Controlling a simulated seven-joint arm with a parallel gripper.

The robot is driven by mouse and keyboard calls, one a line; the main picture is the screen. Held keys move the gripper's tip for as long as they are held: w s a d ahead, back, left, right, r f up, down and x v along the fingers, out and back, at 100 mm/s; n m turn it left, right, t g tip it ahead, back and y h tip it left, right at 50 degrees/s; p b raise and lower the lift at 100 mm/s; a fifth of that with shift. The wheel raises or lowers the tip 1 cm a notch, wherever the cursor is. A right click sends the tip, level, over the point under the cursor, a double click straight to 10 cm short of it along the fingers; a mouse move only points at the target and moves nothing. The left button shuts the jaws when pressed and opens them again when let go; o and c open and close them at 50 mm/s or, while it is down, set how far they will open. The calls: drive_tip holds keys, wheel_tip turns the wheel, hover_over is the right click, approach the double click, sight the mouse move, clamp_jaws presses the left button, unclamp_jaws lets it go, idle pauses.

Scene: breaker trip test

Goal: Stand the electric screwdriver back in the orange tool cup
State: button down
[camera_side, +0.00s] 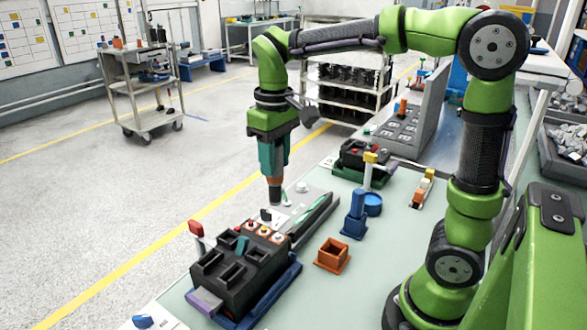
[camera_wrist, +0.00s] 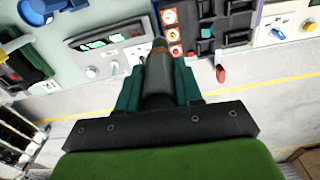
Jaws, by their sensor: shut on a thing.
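My gripper (camera_side: 273,172) points down, its teal fingers shut around the electric screwdriver (camera_side: 275,192). The screwdriver is dark grey with an orange-brown band, upright with its tip down. In the wrist view the screwdriver (camera_wrist: 157,78) lies between both fingers (camera_wrist: 158,92); the fingers hide part of its body. It is held above the test bench, near the rear of the black breaker unit; whether its tip touches anything I cannot tell. The orange tool cup (camera_side: 332,256) is a square, open-topped holder, empty as far as I see, on the pale green table to the right and front of the screwdriver.
The black breaker unit (camera_side: 238,268) sits in a blue base at front left, with a red lever (camera_side: 196,229) beside it. A grey instrument (camera_side: 316,211) lies behind. A blue holder (camera_side: 355,216) stands behind the orange cup. Bare table (camera_side: 330,299) lies in front of the cup.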

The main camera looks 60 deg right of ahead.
drive_tip(key=s+d+f, duration=0.6)
drive_tip(key=s+d, duration=0.1)
drive_tip(key=s, duration=0.3)
drive_tip(key=shift+s+n, duration=0.3)
drive_tip(key=shift+s, duration=0.05)
drive_tip(key=shift+d, duration=0.1)
drive_tip(key=shift+f, duration=2.85)
drive_tip(key=shift+f, duration=2.75)
drive_tip(key=c, duration=0.7)
unclamp_jaws()
drive_tip(key=shift+o, duration=0.2)
